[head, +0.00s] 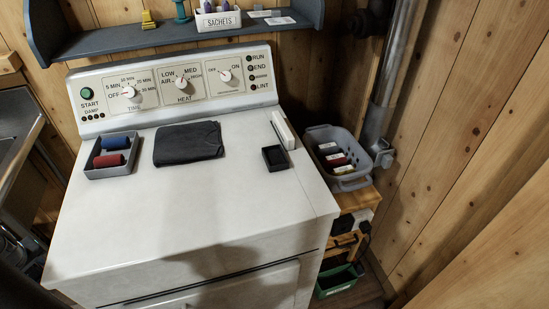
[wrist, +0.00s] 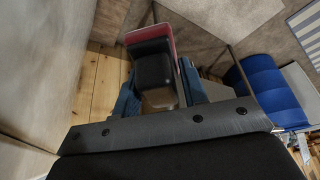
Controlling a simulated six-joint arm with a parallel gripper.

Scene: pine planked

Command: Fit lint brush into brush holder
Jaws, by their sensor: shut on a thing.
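In the wrist view my gripper (wrist: 158,92) has its blue fingers closed on a black and dark red piece, which I take to be the lint brush (wrist: 154,66). Its lower part is hidden between the fingers. My gripper is not visible in the head view. A small black open box, probably the brush holder (head: 275,157), sits on the white dryer top near its right edge. I cannot make out that box in the wrist view, so its distance from my gripper is unclear.
The dryer top (head: 215,200) bears a grey tray (head: 112,172) with blue and red rolls, a dark folded cloth (head: 188,143) and a white slab (head: 283,130). A grey basket (head: 340,158) stands right of the dryer. A shelf (head: 150,38) hangs above. The dryer's front top is clear.

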